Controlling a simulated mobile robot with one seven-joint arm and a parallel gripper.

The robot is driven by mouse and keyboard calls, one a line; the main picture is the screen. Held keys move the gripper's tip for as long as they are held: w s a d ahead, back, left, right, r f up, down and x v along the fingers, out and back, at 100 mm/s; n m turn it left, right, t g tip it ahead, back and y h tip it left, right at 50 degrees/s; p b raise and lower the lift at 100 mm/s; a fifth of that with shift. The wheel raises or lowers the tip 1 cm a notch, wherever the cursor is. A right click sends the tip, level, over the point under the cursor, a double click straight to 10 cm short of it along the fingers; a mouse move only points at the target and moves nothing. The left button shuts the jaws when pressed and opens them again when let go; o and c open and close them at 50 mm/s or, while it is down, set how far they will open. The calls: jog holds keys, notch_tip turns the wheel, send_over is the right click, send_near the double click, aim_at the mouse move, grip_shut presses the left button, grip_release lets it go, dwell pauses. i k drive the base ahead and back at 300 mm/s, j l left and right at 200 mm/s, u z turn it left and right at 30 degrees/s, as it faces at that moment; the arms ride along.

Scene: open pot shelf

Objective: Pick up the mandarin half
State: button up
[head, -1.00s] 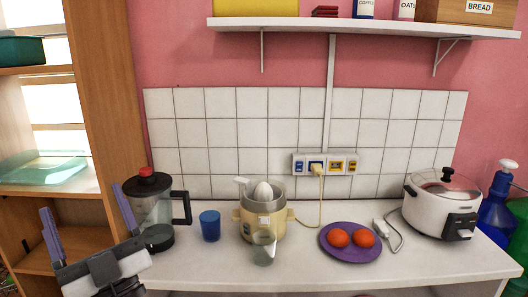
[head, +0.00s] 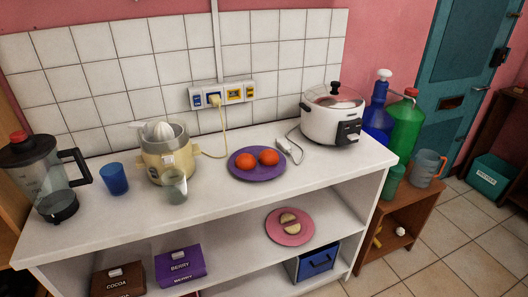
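Two round orange-red fruit pieces, which look like mandarin or mandarin halves, lie side by side on a purple plate (head: 257,176) on the white counter. One piece (head: 245,161) is on the left and the other (head: 269,157) is on the right. I cannot tell from here whether they are whole or cut. My gripper is not in this view.
A cream juicer (head: 165,158), a glass (head: 174,187), a blue cup (head: 115,179) and a blender (head: 45,180) stand left of the plate. A white cooker (head: 333,117) and cable are right. Below, a pink plate (head: 290,238) holds pale pieces.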

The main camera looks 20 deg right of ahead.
aim_at(268, 157)
jog(key=i+l+u, duration=0.1)
jog(key=l+u, duration=0.2)
jog(key=l, duration=0.45)
jog(key=l+u, duration=0.25)
jog(key=l, duration=0.45)
jog(key=l+u, duration=0.3)
jog(key=l, duration=0.5)
jog(key=k+l+u, duration=0.25)
jog(key=l, duration=0.45)
jog(key=i, duration=0.6)
